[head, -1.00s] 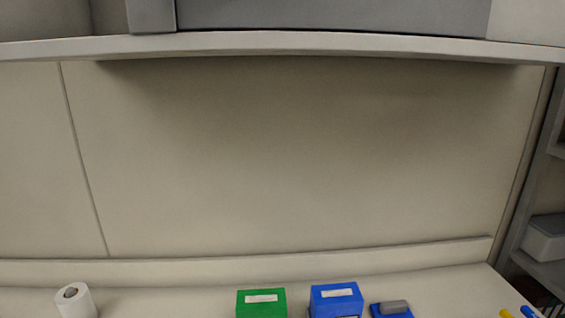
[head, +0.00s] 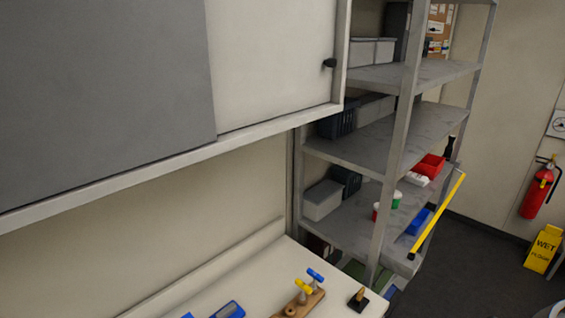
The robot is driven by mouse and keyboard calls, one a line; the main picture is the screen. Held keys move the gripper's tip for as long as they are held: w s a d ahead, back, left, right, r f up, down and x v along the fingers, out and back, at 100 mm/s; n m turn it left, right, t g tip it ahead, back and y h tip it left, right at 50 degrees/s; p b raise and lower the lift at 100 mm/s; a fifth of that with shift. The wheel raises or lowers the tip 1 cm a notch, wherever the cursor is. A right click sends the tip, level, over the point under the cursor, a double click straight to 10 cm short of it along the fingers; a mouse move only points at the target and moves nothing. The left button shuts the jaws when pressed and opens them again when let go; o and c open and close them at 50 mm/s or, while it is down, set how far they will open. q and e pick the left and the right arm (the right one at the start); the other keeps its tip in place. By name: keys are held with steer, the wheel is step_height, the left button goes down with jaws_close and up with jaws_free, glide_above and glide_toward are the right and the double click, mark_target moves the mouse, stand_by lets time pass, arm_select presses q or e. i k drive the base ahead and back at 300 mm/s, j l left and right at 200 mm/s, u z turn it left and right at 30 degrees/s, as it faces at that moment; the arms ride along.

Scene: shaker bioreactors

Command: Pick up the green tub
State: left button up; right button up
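A small green tub (head: 396,203) with a pale lid stands on a middle shelf of the grey rack, right of centre in the head view. A small red tub (head: 376,213) stands close to its left, partly hidden behind the rack's front post. Neither of my grippers is in view.
The grey rack (head: 345,222) has a front post (head: 392,160) left of the green tub. A blue bin (head: 418,221), a red bin (head: 431,167) and a yellow bar (head: 438,214) are nearby. The bench (head: 250,280) holds a wooden holder (head: 298,303).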

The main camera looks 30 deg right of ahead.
mark_target(397, 195)
steer(key=z, duration=1.7)
